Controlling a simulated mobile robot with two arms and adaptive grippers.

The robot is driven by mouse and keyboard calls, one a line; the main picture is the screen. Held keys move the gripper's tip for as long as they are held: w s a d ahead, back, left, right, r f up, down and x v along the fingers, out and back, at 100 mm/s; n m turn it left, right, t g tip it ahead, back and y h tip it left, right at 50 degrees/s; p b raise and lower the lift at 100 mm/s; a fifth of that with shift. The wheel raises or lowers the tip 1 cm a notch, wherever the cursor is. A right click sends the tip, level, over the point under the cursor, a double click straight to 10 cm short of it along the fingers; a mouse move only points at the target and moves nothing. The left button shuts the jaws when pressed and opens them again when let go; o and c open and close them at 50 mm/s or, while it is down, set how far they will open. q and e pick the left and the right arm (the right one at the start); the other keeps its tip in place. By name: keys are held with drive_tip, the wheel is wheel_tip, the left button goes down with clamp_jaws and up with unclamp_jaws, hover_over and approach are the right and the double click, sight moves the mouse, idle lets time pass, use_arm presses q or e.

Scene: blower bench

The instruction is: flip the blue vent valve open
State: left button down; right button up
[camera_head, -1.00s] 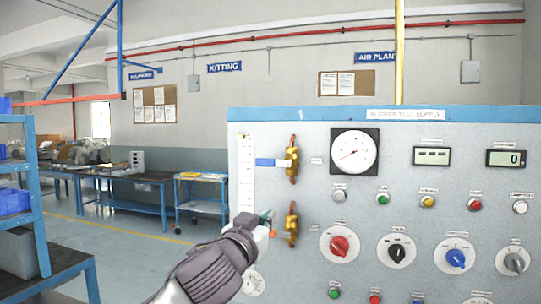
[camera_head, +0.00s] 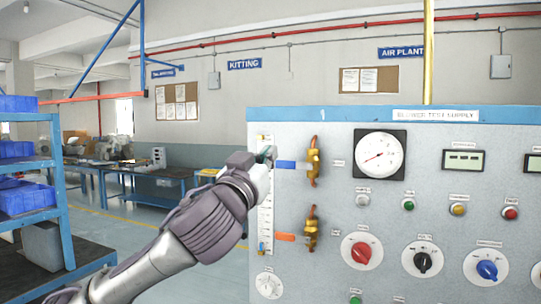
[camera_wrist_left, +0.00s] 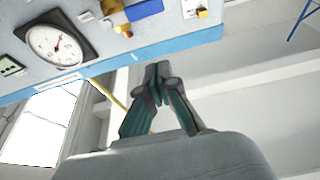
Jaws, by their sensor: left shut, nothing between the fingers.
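The blue vent valve has a brass body (camera_head: 313,162) on the upper left of the panel front, with its blue lever (camera_head: 286,165) lying level and pointing left. My left gripper (camera_head: 268,152) is shut and empty, just left of and slightly above the lever's free end. I cannot tell from the head view whether they touch. In the left wrist view the gripper's closed fingertips (camera_wrist_left: 157,70) show in the middle, and the blue lever (camera_wrist_left: 144,10) is at the top edge, apart from them in the picture. My right gripper is not in view.
A second brass valve (camera_head: 310,230) with an orange lever (camera_head: 285,237) is below. A white scale strip (camera_head: 265,222) is partly behind my arm. A round gauge (camera_head: 379,155) and several knobs are to the right. Blue shelving (camera_head: 58,190) stands at the left.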

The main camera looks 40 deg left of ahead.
use_arm(q)
wheel_tip(320, 180, up, 3)
drive_tip(key=p, duration=0.4)
hover_over(286, 165)
drive_tip(key=s, duration=0.2)
wheel_tip(286, 165, down, 4)
drive_tip(key=shift+w+f+p, duration=0.1)
drive_tip(key=shift+f+p, duration=0.1)
drive_tip(key=shift+p, duration=0.3)
drive_tip(key=shift+w, duration=0.1)
